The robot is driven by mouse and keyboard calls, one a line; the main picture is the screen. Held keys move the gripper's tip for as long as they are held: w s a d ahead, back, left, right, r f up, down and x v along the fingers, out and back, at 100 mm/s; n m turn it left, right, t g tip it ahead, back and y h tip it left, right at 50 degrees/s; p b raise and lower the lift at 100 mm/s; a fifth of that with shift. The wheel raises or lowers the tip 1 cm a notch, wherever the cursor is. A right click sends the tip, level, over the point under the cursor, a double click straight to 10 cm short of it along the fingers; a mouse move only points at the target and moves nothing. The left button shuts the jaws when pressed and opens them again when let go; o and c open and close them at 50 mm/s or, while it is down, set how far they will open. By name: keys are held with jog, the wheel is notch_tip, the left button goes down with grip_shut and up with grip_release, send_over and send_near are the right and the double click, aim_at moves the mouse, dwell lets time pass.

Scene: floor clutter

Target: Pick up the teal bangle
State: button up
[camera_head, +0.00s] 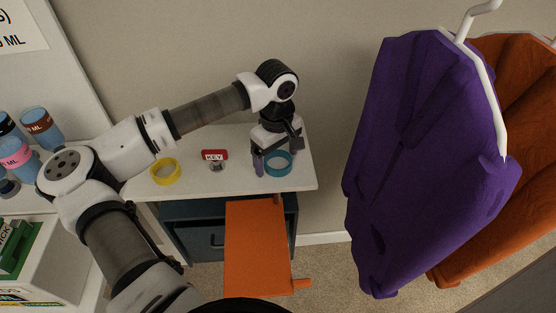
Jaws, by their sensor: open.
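The teal bangle (279,169) lies flat near the right end of the white tabletop. My arm reaches in from the lower left, and my gripper (276,158) points down right at the bangle. Its jaws are open. One finger appears to be left of the bangle and the other over or inside the ring; whether they touch it I cannot tell. The far side of the bangle is partly hidden by the gripper.
A yellow bangle (165,180), a red key tag (214,155) and a small purple item (258,170) are on the white table (190,186). Purple (420,150) and orange garments hang at right. Bottles stand at left.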

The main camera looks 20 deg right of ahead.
jog(key=c, duration=1.1)
jog(key=shift+o, duration=0.2)
jog(key=shift+r, duration=0.1)
